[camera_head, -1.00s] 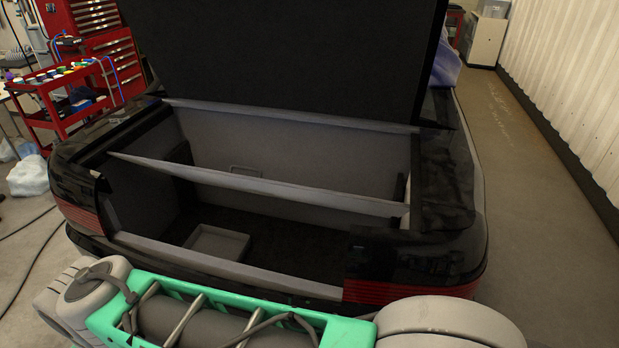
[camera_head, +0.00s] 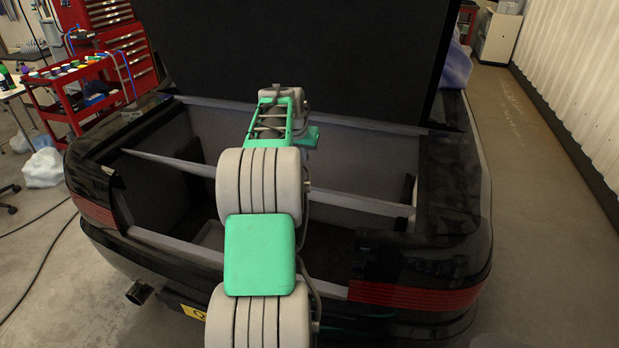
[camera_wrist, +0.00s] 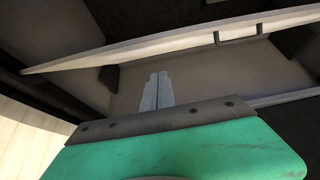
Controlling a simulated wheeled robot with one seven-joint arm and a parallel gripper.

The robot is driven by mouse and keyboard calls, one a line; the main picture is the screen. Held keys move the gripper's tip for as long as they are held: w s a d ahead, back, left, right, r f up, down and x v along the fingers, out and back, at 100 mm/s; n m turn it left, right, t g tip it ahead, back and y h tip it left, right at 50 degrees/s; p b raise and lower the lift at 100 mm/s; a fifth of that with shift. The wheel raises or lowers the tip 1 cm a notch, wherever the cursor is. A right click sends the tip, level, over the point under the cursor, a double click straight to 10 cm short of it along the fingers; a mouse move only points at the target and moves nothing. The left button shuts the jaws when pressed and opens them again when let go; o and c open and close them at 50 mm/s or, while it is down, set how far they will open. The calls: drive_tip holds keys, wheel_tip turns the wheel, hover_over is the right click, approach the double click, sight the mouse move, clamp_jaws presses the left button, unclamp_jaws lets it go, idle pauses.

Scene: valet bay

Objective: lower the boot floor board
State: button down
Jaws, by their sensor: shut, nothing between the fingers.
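The boot floor board (camera_head: 365,202) shows in the head view as a thin pale edge running across the open boot, raised above its floor. My arm hides its middle. My gripper (camera_wrist: 157,78) is shut and empty. Its fingertips appear just below the board's edge in that picture; I cannot tell whether they touch it. In the head view my arm reaches over the sill into the boot, and the fingertips are hidden.
The dark boot lid (camera_head: 340,60) stands open behind the boot. The boot sill (camera_head: 168,242) and side walls border the opening. A red tool trolley (camera_head: 75,95) and a white bag (camera_head: 43,168) are at the left. The floor at the right is clear, beside a white corrugated wall (camera_head: 580,80).

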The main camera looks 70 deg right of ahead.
drive_tip(key=shift+s+d, duration=0.45)
drive_tip(key=shift+f, duration=0.1)
drive_tip(key=p+x, duration=0.2)
drive_tip(key=x, duration=0.7)
drive_tip(key=shift+d+f+p, duration=0.1)
drive_tip(key=shift+f+p, duration=0.05)
drive_tip(key=shift+p, duration=0.15)
drive_tip(key=shift+s+a+f+p, duration=0.15)
drive_tip(key=shift+a+f+p, duration=0.45)
drive_tip(key=shift+a+f, duration=0.75)
drive_tip(key=shift+f, duration=0.2)
